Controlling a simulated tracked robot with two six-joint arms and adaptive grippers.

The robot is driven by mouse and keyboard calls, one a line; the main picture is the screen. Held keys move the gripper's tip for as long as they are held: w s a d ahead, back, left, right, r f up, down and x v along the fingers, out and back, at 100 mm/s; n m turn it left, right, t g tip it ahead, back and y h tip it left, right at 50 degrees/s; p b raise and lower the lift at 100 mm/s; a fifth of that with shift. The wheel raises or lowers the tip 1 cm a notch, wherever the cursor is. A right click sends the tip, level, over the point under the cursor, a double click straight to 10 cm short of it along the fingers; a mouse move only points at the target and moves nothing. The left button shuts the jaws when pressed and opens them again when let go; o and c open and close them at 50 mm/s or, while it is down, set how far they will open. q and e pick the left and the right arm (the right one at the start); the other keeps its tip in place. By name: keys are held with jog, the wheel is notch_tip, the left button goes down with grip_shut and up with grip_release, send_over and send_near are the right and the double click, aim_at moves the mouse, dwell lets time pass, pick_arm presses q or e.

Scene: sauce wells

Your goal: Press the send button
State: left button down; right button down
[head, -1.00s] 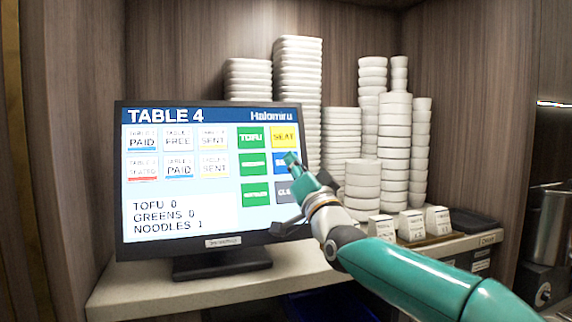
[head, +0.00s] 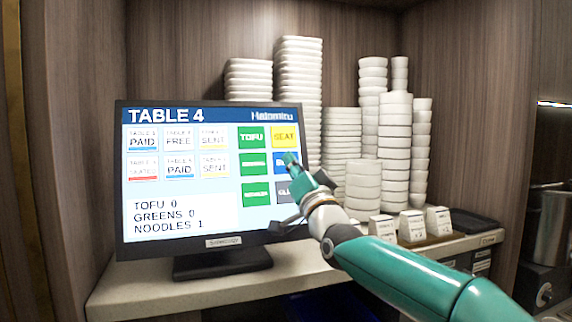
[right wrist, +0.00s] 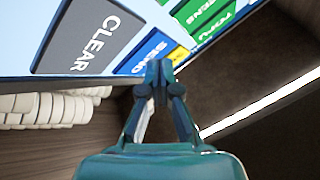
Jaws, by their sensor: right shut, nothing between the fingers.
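The order screen (head: 215,195) stands on the counter and reads TABLE 4, with TOFU 0, GREENS 0 and NOODLES 1. The blue send button (head: 280,160) is in its right column, below the yellow SEAT button (head: 285,136) and above the grey clear button (head: 284,191); my gripper partly covers it. My right gripper (head: 291,160) is shut and empty, its tips in front of the send button. In the right wrist view the shut fingertips (right wrist: 158,72) overlap the lower end of the blue SEND button (right wrist: 145,52). I cannot tell whether they touch it. My left gripper is not in view.
Tall stacks of white bowls (head: 395,140) and plates (head: 298,85) stand behind and right of the screen. Small white cards (head: 411,226) stand on the counter to the right. The counter's front left (head: 130,285) is clear.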

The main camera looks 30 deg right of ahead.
jog(key=shift+w+d+f, duration=0.1)
jog(key=shift+w, duration=0.2)
jog(key=shift+s, duration=0.15)
dwell(0.5)
jog(key=shift+s+b, duration=0.4)
jog(key=shift+b, duration=0.15)
jog(key=shift+s+r, duration=0.25)
jog(key=s, duration=0.1)
jog(key=s+a+r+b, duration=0.1)
jog(key=s, duration=0.1)
jog(key=s+b, duration=0.1)
jog(key=shift+s+a+r, duration=0.2)
jog(key=shift+s+r, duration=0.05)
jog(key=shift+s, duration=0.1)
dwell(0.6)
